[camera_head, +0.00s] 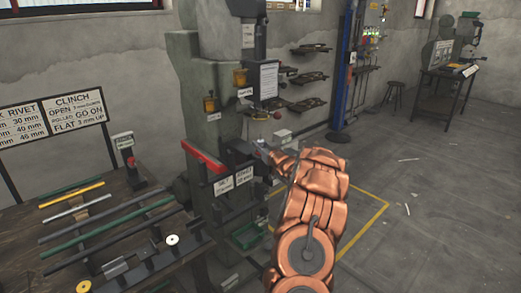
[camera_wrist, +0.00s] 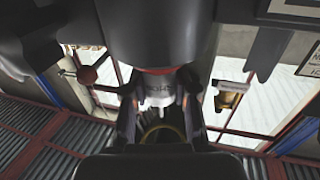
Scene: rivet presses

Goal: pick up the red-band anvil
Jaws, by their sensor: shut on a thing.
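My copper-coloured arm reaches to the front of the green-grey rivet press, and my gripper (camera_head: 264,147) is small and partly hidden there. In the wrist view my gripper (camera_wrist: 160,105) has its two fingers closed on a pale piece with dark lettering, which I take for the red-band anvil (camera_wrist: 158,90). A thin red band shows at its upper edge, right under a large dark round part of the press (camera_wrist: 150,30). I cannot tell whether the piece touches that part. Its lower end is hidden between the fingers.
The press (camera_head: 190,85) has a red bar (camera_head: 203,160) at its front left. A table (camera_head: 115,215) with coloured rods stands at the left. A green bin (camera_head: 247,236) is low beside the press. Open floor (camera_head: 420,200) lies to the right, with a yellow floor line.

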